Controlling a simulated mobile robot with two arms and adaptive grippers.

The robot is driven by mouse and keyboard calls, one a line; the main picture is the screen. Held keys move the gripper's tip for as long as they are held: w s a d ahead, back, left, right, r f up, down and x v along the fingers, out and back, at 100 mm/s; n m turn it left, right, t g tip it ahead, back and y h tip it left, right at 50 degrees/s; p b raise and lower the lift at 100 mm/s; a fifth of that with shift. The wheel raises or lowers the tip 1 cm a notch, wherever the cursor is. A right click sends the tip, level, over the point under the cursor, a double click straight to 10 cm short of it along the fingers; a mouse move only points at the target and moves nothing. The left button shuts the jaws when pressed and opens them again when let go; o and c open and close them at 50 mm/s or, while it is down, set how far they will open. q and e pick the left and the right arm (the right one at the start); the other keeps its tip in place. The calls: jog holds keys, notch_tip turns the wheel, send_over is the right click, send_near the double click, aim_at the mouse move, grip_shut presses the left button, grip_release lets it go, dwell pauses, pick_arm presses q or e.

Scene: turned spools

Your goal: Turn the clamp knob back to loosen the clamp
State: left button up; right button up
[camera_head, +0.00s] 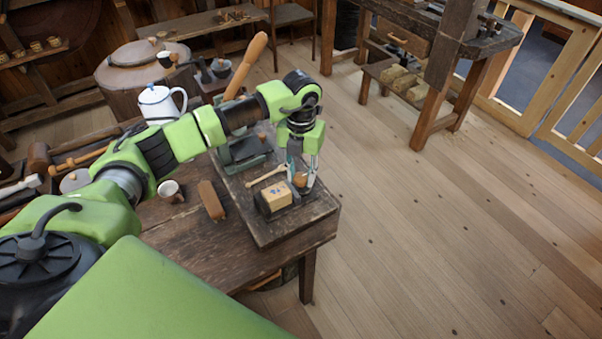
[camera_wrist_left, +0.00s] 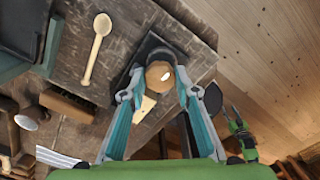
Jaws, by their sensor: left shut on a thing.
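The clamp (camera_head: 284,208) is a dark fixture near the right end of the wooden bench, with a pale wooden block (camera_head: 275,196) in it. Its round brown knob (camera_head: 300,180) also shows in the left wrist view (camera_wrist_left: 160,76), where the dark clamp body lies behind it. My left gripper (camera_head: 302,184) reaches down from above, with its fingers on either side of the knob, shut on it. In the left wrist view the fingers partly cover the block. How far the clamp jaw stands from the block is hard to tell. My right gripper is not in view.
A wooden spoon (camera_head: 266,177) lies beside the clamp. A brown brush-like block (camera_head: 211,200) and a mug (camera_head: 170,190) stand on the bench (camera_head: 215,245) further left. A white enamel pot (camera_head: 158,103) stands behind my left arm. The floor to the right is clear.

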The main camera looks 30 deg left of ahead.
aim_at(301, 176)
pick_arm(q)
jog(key=o, duration=0.8)
jog(key=shift+r, duration=0.1)
notch_tip(301, 176, up, 12)
dwell(0.4)
